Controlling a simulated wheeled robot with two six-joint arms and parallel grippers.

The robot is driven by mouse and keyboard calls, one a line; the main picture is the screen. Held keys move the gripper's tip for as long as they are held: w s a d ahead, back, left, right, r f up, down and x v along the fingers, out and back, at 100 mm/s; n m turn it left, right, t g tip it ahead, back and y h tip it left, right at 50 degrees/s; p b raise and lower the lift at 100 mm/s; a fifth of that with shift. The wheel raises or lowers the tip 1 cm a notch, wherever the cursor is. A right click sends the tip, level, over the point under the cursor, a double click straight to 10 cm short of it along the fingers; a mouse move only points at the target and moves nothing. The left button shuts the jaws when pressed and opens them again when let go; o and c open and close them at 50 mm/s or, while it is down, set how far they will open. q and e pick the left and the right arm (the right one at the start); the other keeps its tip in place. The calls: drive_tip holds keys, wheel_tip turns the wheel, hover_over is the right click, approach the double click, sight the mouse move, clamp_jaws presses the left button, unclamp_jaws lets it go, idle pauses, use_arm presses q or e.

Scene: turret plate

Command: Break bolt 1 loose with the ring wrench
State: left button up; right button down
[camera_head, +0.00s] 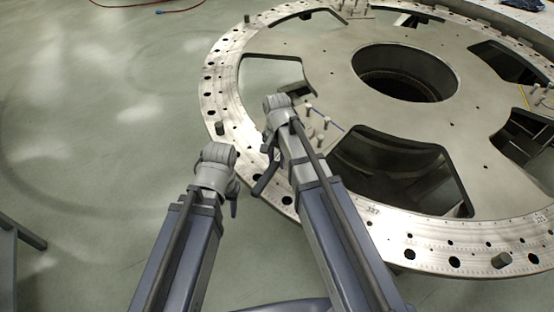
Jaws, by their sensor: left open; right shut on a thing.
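The turret plate (375,112) is a large pale disc with a bright drilled outer ring. A small group of upright bolts (326,121) stands on it just right of my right wrist; I cannot tell which is bolt 1. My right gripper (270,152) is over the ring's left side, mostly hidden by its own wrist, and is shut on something. A dark slanted bar (264,180) below it may be the ring wrench; its ring end cannot be made out. My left gripper (233,204) is open, left of the ring and apart from it, partly hidden by its wrist.
The plate has a large round central hole (405,75) and several dark cut-outs, one close right of my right arm (395,170). More pegs stand on the rim (501,260). A dark frame (20,235) is at the left edge.

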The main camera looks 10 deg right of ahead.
drive_tip(key=shift+f+b, duration=0.3)
drive_tip(key=shift+d, duration=0.1)
idle(0.5)
drive_tip(key=shift+s+d+n, duration=0.2)
drive_tip(key=shift+n, duration=0.2)
drive_tip(key=shift+s+d+n, duration=0.4)
drive_tip(key=shift+d+n, duration=0.25)
drive_tip(key=shift+n, duration=0.05)
drive_tip(key=shift+s+d+n, duration=0.35)
drive_tip(key=shift+d+n, duration=0.3)
drive_tip(key=shift+n, duration=0.05)
drive_tip(key=shift+s+d+n, duration=0.15)
drive_tip(key=shift+d+n, duration=0.4)
drive_tip(key=shift+s+d+n, duration=0.15)
drive_tip(key=shift+d+n, duration=0.35)
drive_tip(key=shift+n, duration=0.05)
drive_tip(key=shift+s+d+f+n, duration=0.1)
drive_tip(key=shift+d+n, duration=0.7)
drive_tip(key=shift+d, duration=0.05)
idle(0.5)
drive_tip(key=shift+a, duration=0.15)
idle(0.4)
